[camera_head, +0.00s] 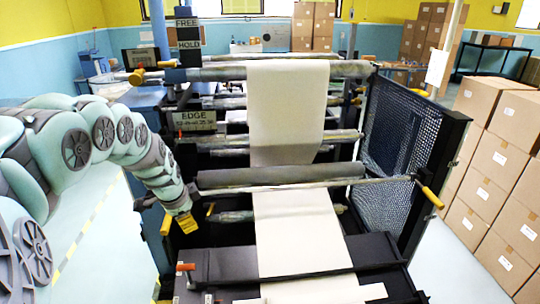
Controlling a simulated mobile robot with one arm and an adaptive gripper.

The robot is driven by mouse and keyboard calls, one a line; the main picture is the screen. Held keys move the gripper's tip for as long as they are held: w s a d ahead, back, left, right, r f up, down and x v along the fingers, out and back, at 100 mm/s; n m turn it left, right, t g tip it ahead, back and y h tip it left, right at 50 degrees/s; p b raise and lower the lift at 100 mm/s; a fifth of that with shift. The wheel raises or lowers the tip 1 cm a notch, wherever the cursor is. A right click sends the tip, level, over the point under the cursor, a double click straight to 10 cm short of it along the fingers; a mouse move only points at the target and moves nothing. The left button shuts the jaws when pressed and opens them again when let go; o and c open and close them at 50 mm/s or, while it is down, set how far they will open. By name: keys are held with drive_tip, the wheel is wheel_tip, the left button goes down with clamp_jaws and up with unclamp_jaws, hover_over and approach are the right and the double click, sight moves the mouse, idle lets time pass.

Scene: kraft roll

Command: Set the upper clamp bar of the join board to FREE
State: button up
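The dark board low in the front of the machine (222,262) looks like the join board, with pale paper (290,235) running down over it. A dark bar (345,270) crosses the paper there and looks like the upper clamp bar. A small orange-red handle (185,267) sits at its left end; its setting is not readable. A FREE/HOLD sign (187,34) stands far above, at the machine's upper left. My arm reaches in from the left, and its end with my gripper (182,208) points down, above and apart from the orange-red handle.
Several rollers (280,175) cross the machine behind the board. A long rod with a yellow handle (432,197) sticks out at right, beside a mesh guard (388,130). Stacked cartons (490,155) stand farther right. Floor (95,240) is clear at left.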

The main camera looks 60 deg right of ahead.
drive_tip(key=w+d+r+n+t+h+p, duration=0.1)
drive_tip(key=w+d+r+n+t+h, duration=0.1)
drive_tip(key=w, duration=0.4)
drive_tip(key=w+d+r+n+t+h+p, duration=0.2)
drive_tip(key=w+r+n+t+h, duration=0.1)
drive_tip(key=w, duration=0.3)
drive_tip(key=shift+w+r+n+t, duration=0.15)
drive_tip(key=shift+r+n+t, duration=0.4)
drive_tip(key=shift+n, duration=0.35)
